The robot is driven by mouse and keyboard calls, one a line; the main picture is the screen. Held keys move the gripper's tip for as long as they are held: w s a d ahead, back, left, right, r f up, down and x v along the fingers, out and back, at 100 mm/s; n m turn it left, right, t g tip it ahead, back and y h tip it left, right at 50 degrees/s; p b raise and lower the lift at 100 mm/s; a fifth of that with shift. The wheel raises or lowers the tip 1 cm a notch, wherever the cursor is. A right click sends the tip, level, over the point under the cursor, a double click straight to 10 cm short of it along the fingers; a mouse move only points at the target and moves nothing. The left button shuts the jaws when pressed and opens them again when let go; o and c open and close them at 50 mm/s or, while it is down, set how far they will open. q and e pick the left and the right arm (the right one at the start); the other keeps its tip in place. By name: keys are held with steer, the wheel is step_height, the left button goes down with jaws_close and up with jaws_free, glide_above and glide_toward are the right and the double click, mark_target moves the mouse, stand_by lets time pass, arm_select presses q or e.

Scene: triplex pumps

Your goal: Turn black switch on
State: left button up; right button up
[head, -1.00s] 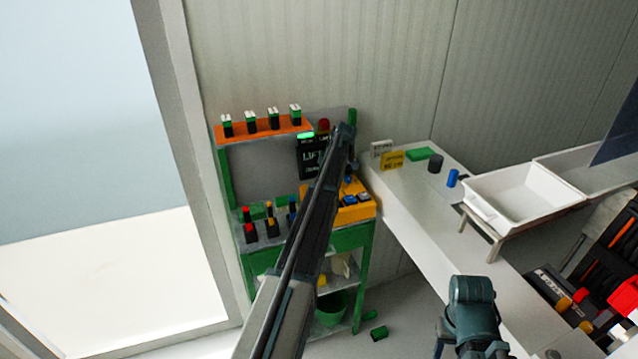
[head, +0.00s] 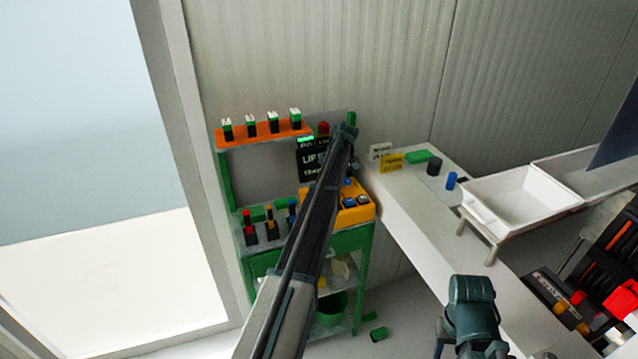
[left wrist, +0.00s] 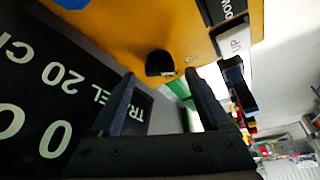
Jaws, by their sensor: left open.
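The black switch (left wrist: 160,63) is a small, dark, rounded piece on an orange-yellow panel (left wrist: 115,25) in the left wrist view. My left gripper (left wrist: 159,76) is open, its two dark fingers spread to either side below the switch in the picture, with nothing between them. I cannot tell whether a finger touches the switch. In the head view the yellow control box (head: 357,214) with blue buttons stands on the green cart, partly behind my left arm. The black switch cannot be made out there.
A black sign (head: 311,160) with pale lettering stands behind my left arm; its text is close in the left wrist view (left wrist: 50,95). An orange shelf (head: 262,138) holds several green-and-white switches. A white bench (head: 412,215) with a white tray (head: 520,195) is to the right.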

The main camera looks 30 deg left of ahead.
arm_select(q)
steer(key=p+v, duration=1)
steer(key=v, duration=0.2)
steer(key=shift+r+p, duration=0.25)
steer(key=shift+p, duration=0.1)
arm_select(e)
step_height(320, 180, up, 11)
steer(key=shift+r, duration=0.2)
arm_select(q)
steer(key=s+d+f+m+t+h+b, duration=0.1)
steer(key=s+d+f+m+b, duration=0.2)
steer(key=s+d+m, duration=0.55)
steer(key=s+d+f+m+b, duration=0.35)
steer(key=s+d, duration=0.65)
steer(key=d, duration=0.6)
steer(key=s+d+f+m+b, duration=0.1)
steer(key=s+d+m, duration=0.3)
steer(key=s, duration=0.3)
steer(key=s+d+f+m+h+b, duration=0.1)
steer(key=s+d+f+m, duration=0.1)
steer(key=s+d+m, duration=0.3)
steer(key=s+d+f+m+h+b, duration=0.1)
steer(key=s+d+m, duration=0.3)
steer(key=s, duration=0.6)
steer(key=shift+s+d+f+m+b, duration=0.35)
steer(key=shift+s+f+m, duration=0.05)
steer(key=shift+f, duration=0.25)
arm_select(e)
step_height(320, 180, down, 10)
